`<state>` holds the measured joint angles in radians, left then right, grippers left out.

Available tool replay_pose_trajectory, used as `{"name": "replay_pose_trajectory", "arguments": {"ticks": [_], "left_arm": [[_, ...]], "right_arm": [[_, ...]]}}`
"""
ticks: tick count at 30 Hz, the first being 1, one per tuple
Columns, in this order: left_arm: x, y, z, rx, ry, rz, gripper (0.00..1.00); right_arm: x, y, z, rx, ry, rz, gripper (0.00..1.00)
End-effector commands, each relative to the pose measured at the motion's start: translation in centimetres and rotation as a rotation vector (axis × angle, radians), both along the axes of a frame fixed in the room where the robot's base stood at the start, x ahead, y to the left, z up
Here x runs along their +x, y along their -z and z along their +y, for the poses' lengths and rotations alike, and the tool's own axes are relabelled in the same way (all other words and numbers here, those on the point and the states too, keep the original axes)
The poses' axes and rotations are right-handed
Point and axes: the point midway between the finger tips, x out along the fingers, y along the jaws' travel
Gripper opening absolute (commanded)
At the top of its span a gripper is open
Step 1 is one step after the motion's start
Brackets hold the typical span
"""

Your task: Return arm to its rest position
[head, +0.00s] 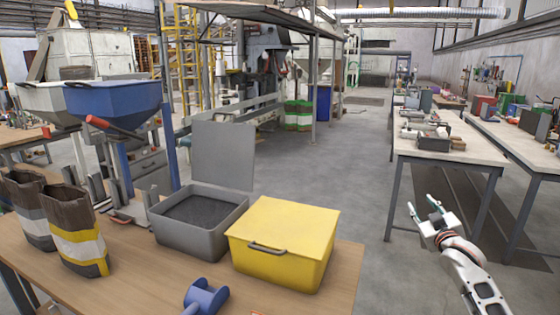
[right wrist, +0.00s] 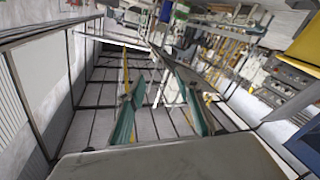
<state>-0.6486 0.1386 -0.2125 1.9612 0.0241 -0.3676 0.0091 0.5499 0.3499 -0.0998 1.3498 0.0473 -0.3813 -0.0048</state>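My right gripper (head: 422,206) is at the right of the head view, over the grey floor beyond the right edge of the wooden table. It is raised and apart from every object. In the right wrist view its two teal fingers (right wrist: 160,112) stand apart with nothing between them, so it is open and empty. My left arm and left gripper do not show in either view.
The wooden table (head: 130,295) holds a closed yellow box (head: 280,250), an open grey box (head: 200,235) with dark contents, brown bags (head: 80,225) and a blue object (head: 207,296). A blue hopper (head: 115,100) stands behind. A workbench (head: 440,150) stands beyond my right gripper.

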Motion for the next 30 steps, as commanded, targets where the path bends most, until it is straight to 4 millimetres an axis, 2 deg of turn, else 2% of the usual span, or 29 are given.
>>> {"name": "replay_pose_trajectory", "arguments": {"ticks": [1,3,8,11,14,18,20,21,23,27,30], "left_arm": [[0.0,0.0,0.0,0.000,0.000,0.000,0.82],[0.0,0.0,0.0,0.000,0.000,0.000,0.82],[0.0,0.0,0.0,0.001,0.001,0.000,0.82],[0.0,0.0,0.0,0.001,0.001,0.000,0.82],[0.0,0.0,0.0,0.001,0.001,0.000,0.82],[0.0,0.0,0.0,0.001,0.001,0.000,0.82],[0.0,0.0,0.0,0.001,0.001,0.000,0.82],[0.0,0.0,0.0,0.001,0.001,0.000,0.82],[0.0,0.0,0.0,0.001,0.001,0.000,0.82],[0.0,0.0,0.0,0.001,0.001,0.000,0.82],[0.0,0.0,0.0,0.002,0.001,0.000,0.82]], "right_arm": [[-0.3,0.5,0.4,0.000,-0.006,-0.011,0.35],[-1.6,3.4,1.7,0.005,-0.022,0.023,0.35],[-4.7,9.2,4.6,0.017,-0.059,0.087,0.35],[-7.4,13.4,6.6,0.030,-0.086,0.135,0.35],[-11.1,18.0,9.1,0.049,-0.115,0.192,0.35],[-17.6,24.3,12.8,0.087,-0.158,0.280,0.35],[-20.7,26.6,14.3,0.107,-0.174,0.318,0.35],[-22.8,28.1,15.3,0.121,-0.184,0.343,0.35],[-26.2,30.0,16.8,0.144,-0.197,0.381,0.35],[-34.3,33.6,20.0,0.204,-0.221,0.471,0.35],[-39.4,35.1,21.8,0.244,-0.231,0.525,0.35]]}}
